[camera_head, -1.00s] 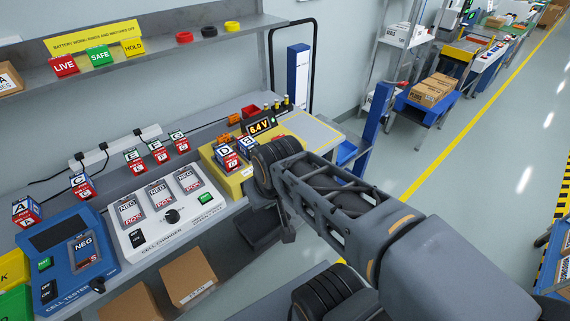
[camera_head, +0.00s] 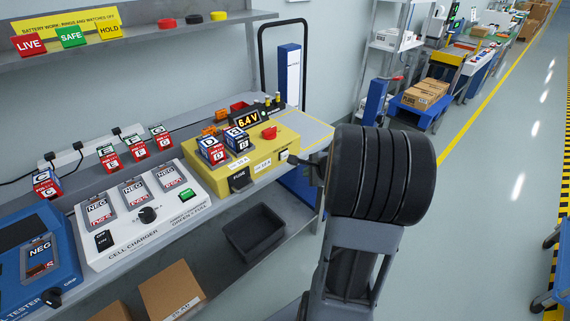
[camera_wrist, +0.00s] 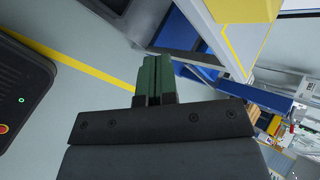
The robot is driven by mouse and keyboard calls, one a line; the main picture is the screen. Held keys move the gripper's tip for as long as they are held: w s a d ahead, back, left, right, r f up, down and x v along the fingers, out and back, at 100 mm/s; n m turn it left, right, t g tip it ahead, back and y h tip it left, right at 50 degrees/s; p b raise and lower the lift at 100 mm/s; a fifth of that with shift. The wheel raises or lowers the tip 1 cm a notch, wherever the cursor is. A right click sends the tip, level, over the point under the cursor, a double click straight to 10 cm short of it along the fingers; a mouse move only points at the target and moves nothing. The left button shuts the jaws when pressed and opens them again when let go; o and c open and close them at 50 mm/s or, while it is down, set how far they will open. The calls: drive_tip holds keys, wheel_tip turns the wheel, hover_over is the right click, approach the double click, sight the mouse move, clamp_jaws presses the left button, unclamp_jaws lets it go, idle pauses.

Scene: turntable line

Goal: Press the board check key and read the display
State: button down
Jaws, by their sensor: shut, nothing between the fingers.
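The yellow board box (camera_head: 205,166) sits on the bench with two lettered cells standing in it.
The white cell charger (camera_head: 140,215) and blue cell tester (camera_head: 38,262) stand to the left on the bench. A dark bin (camera_head: 254,233) is on the lower shelf. The aisle floor (camera_head: 480,220) at right is clear.

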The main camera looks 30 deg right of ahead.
sight(285, 155)
drive_tip(key=shift+s+d+f+m+h, duration=0.15)
drive_tip(key=shift+d+f+m, duration=0.15)
drive_tip(key=shift+d, duration=0.15)
drive_tip(key=shift+d+f+m+h, duration=0.15)
drive_tip(key=shift+d+f+m, duration=0.1)
drive_tip(key=shift+d, duration=0.15)
drive_tip(key=w+a+p, duration=0.1)
drive_tip(key=w+p, duration=0.1)
drive_tip(key=w, duration=0.6)
drive_tip(key=shift+w+a, duration=0.35)
drive_tip(key=shift+w, duration=0.15)
idle(1.6)
drive_tip(key=shift+w, duration=0.3)
drive_tip(key=shift+w+a, duration=0.15)
drive_tip(key=shift+w, duration=0.3)
idle(0.8)
drive_tip(key=shift+s, duration=0.15)
drive_tip(key=shift+s+b, duration=0.45)
drive_tip(key=shift+s, duration=0.25)
